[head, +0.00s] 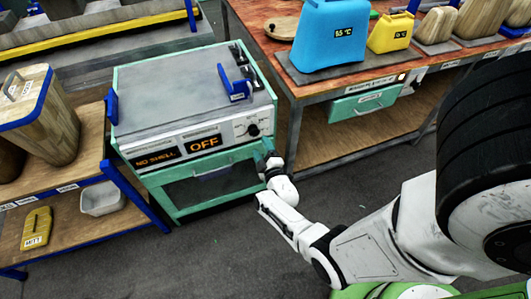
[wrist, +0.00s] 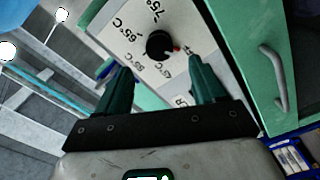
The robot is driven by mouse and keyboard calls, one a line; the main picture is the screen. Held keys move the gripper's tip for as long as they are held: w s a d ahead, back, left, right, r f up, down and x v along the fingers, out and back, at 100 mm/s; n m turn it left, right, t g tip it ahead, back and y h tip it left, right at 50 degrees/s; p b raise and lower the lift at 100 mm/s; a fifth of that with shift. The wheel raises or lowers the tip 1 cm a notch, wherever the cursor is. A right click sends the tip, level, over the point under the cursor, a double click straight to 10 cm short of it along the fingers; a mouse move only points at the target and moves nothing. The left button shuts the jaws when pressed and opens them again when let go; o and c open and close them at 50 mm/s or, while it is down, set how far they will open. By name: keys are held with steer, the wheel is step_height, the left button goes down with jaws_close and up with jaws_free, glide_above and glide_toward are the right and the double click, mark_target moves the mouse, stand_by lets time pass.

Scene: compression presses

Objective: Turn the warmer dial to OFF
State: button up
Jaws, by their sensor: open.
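The warmer (head: 190,88) is a grey-topped box with a green frame. Its front displays read "NO SHELL" and "OFF" (head: 204,142). The black round dial (head: 253,130) is at the right end of its white front panel. In the wrist view the dial (wrist: 159,46) has a red mark on its right side, towards a small label I cannot read clearly. Labels such as 65°C and 75°C ring it. My gripper (head: 270,164) is just below and right of the dial. In the wrist view its green fingers (wrist: 161,72) are open and empty, with the dial beyond them, between their tips.
A green door with a handle (wrist: 274,78) is right of the panel in the wrist view. A workbench (head: 330,84) with a blue and a yellow container stands to the right. A wooden shelf (head: 87,200) with a white bin stands left.

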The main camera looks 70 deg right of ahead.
steer(key=shift+p+v, duration=0.9)
steer(key=shift+v, duration=1.35)
steer(key=w+a+r+n+g+y, duration=0.1)
steer(key=w+a+y, duration=0.3)
steer(key=a+y, duration=0.25)
steer(key=w+a+r+g+y, duration=0.1)
steer(key=w+a+y, duration=0.35)
steer(key=a, duration=0.35)
steer(key=s+a+r+m+g+y, duration=0.1)
steer(key=s+a+r+g, duration=0.3)
steer(key=s, duration=0.5)
steer(key=s+a+r+m+g+y, duration=0.1)
steer(key=s+a+r+m+g, duration=0.1)
steer(key=s+a+r+g, duration=0.2)
steer(key=s+a+r, duration=0.3)
steer(key=s, duration=0.2)
steer(key=shift+s+a+r+m+g, duration=0.2)
steer(key=shift+a+r+m+g, duration=0.2)
steer(key=shift+c, duration=0.4)
